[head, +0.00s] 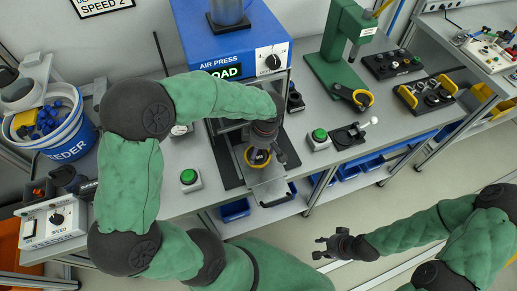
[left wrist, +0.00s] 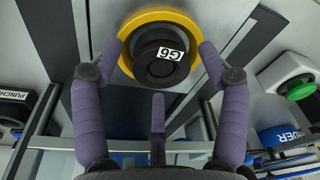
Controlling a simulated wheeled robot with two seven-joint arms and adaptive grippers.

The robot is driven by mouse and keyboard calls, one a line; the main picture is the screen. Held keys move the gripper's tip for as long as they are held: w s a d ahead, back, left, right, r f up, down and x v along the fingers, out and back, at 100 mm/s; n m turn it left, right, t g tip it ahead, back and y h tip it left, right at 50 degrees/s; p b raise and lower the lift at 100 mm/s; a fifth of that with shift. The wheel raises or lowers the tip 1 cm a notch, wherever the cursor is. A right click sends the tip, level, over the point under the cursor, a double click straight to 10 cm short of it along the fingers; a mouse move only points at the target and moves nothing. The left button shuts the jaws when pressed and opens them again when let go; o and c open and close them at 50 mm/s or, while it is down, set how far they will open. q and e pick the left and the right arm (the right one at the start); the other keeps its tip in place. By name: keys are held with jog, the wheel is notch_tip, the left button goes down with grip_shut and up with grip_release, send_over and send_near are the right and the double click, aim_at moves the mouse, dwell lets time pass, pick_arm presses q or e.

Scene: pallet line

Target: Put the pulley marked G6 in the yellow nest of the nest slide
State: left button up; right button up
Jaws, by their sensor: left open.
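The black pulley marked G6 (left wrist: 160,68) shows in the left wrist view inside the round yellow nest (left wrist: 128,62), its white label facing up. I cannot tell whether it sits fully flat. In the head view the yellow nest (head: 257,158) is on the metal nest slide (head: 270,188) in front of the press, partly hidden by my gripper. My left gripper (left wrist: 157,65) is open, its fingers spread on either side of the pulley and nest, with a visible gap to the pulley. My right gripper (head: 325,246) is open and empty over the floor, away from the bench.
The blue air press (head: 235,50) stands right behind the nest. Green buttons (head: 189,177) flank it on the bench. A green arbor press (head: 340,50), black trays (head: 425,93) and a feeder bucket (head: 65,125) stand farther off. Blue bins (head: 235,210) hang below the bench edge.

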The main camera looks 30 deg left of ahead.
aim_at(263, 154)
pick_arm(q)
jog(key=shift+r+p, duration=0.55)
jog(key=shift+p, duration=0.1)
notch_tip(263, 154, up, 12)
jog(key=d+p, duration=0.1)
jog(key=p, duration=0.2)
jog(key=shift+d, duration=0.35)
